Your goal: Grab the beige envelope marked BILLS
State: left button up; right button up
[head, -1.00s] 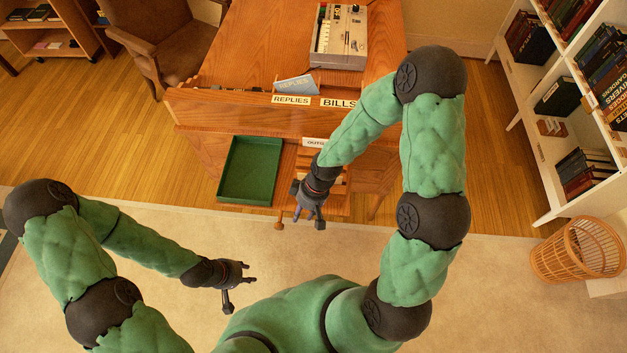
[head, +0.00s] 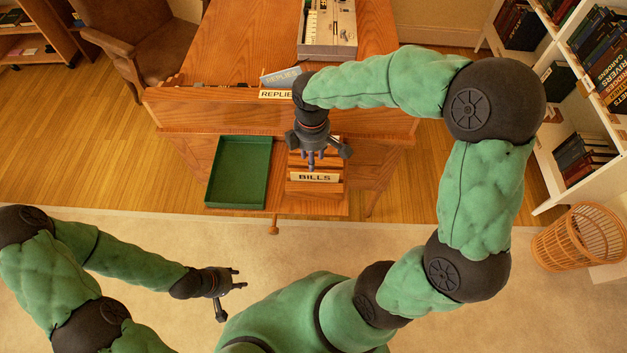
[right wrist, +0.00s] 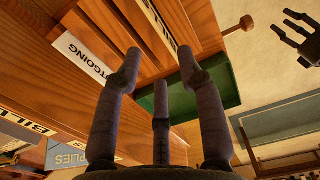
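The beige envelope marked BILLS (head: 315,177) stands in a wooden rack at the desk's front in the head view. Its lettered edge also shows near the top of the right wrist view (right wrist: 160,24). My right gripper (head: 314,160) is open, its fingers pointing down just behind the lettered edge in the head view. In the right wrist view its fingers (right wrist: 160,62) are apart with nothing seen between them. Whether they touch the envelope I cannot tell. My left gripper (head: 240,279) is open and empty over the pale carpet, well away from the envelope.
A green tray (head: 238,172) lies left of the wooden rack (head: 318,203). A blue envelope (head: 281,76) stands behind the REPLIES label on the desk (head: 240,50). An OUTGOING label (right wrist: 84,58) shows in the wrist view. A wicker basket (head: 578,240) stands right.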

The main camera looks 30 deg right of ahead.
aim_at(315, 175)
notch_tip(315, 175, down, 4)
jog(key=shift+f+b, duration=0.2)
jog(key=shift+b, duration=0.5)
jog(key=shift+s+d+f+b, duration=0.15)
jog(key=shift+f+b, duration=0.6)
jog(key=shift+f, duration=0.55)
jog(key=shift+d+f+b, duration=0.15)
jog(key=shift+f+b, duration=0.55)
jog(key=shift+f, duration=0.6)
jog(key=shift+r, duration=0.1)
grip_shut()
